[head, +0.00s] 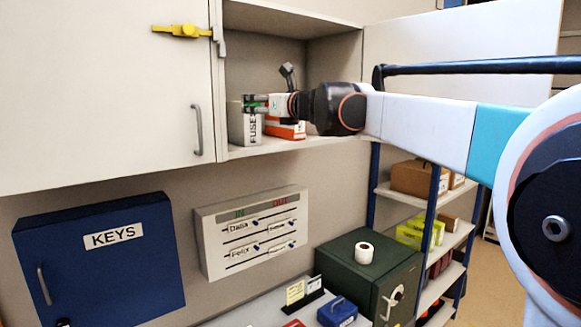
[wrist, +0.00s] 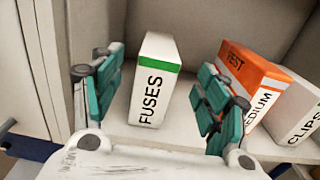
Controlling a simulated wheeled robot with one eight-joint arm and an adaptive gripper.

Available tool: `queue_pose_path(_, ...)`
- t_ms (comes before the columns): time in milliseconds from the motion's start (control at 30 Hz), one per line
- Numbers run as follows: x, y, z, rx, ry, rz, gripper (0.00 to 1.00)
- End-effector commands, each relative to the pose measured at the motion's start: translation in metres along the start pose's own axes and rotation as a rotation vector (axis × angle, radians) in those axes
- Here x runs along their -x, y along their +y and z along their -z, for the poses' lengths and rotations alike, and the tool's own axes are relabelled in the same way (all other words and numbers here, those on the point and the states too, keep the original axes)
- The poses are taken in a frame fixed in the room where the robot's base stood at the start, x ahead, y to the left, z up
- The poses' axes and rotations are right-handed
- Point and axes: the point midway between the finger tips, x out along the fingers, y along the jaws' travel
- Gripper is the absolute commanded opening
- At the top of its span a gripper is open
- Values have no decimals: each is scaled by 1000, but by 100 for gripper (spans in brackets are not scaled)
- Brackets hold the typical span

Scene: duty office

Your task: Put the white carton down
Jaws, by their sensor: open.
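A white carton marked FUSES (wrist: 152,85), with a green stripe along its top edge, stands upright on the cabinet shelf (wrist: 185,138). It also shows in the head view (head: 240,126), at the left of the open compartment. My gripper (wrist: 160,68) is open, with one teal finger on each side of the carton. Gaps show between both fingers and the carton. In the head view my gripper (head: 268,103) reaches in from the right and hides part of the shelf contents.
The compartment's left wall (wrist: 90,30) is near my left finger. Below are a blue KEYS cabinet (head: 100,265) and a green safe (head: 350,262).

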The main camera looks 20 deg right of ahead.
Motion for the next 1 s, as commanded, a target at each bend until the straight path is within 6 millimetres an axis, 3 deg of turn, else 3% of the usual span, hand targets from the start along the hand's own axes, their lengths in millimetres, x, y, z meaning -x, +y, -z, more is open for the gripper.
queue_pose_path(233,5,8,4,48,12,-12,68)
queue_pose_path(333,23,30,19,209,50,-49,68)
queue_pose_path(433,55,64,48,485,112,-122,68)
queue_pose_path(567,110,109,105,915,200,-258,68)
queue_pose_path(700,177,143,176,1367,280,-438,68)
queue_pose_path(833,244,161,247,1768,341,-641,68)
queue_pose_path(1000,330,164,336,2230,398,-952,68)
